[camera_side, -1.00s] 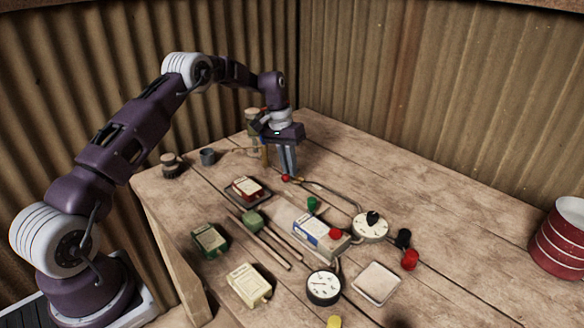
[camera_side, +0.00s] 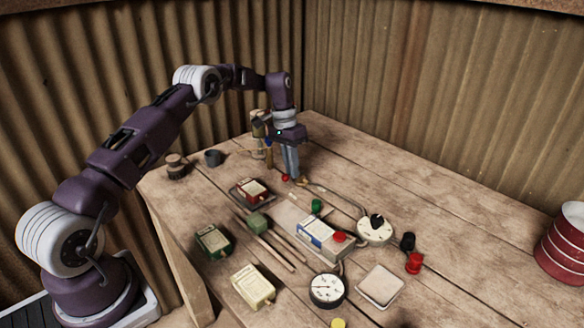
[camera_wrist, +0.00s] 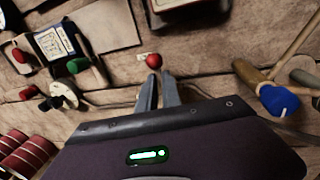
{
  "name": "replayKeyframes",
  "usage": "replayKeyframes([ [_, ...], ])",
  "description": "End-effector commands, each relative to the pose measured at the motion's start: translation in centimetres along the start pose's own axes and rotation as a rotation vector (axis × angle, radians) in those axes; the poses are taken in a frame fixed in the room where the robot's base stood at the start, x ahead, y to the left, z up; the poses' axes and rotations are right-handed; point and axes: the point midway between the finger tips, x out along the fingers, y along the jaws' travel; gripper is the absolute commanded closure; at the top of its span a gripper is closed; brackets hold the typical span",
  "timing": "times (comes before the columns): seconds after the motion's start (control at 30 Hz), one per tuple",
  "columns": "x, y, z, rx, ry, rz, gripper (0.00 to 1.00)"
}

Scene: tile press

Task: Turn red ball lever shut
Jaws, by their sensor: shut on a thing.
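The red ball lever's ball (camera_side: 285,177) shows at the fingertips of my gripper (camera_side: 292,179), low over the back of the wooden table. In the wrist view the red ball (camera_wrist: 154,60) sits just beyond the tips of my gripper (camera_wrist: 158,74). The fingers are close together and shut on the lever beside the ball. Most of the lever's arm is hidden by the fingers. A thin pipe (camera_side: 335,193) runs from near there to a white dial with a black knob (camera_side: 374,231).
A blue-handled brass tap (camera_wrist: 278,99) stands close by my gripper. The press with a red button (camera_side: 325,238), green knob (camera_side: 317,206) and gauge (camera_side: 327,290) lies nearer. The table's back right is clear.

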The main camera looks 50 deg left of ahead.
Motion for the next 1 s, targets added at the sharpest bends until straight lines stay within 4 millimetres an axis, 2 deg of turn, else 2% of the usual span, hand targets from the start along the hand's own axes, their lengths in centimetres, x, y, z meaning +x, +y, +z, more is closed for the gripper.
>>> replayKeyframes([
  [0.07, -0.1, -0.1, -0.1, 0.001, 0.004, -0.002, 1.0],
  [0.1, -0.1, -0.1, -0.1, 0.001, 0.004, -0.002, 0.85],
  [0.2, -0.1, -0.1, -0.1, 0.0, 0.003, -0.002, 0.69],
  [0.5, -0.3, -0.1, -0.1, -0.001, 0.003, -0.002, 0.69],
  [0.57, -1.0, -0.1, -0.1, -0.001, 0.004, -0.002, 0.69],
  [0.8, -5.8, -0.1, -0.1, -0.001, 0.006, -0.003, 0.69],
  [1.0, -7.2, -0.1, 0.0, -0.001, 0.002, -0.002, 0.69],
])
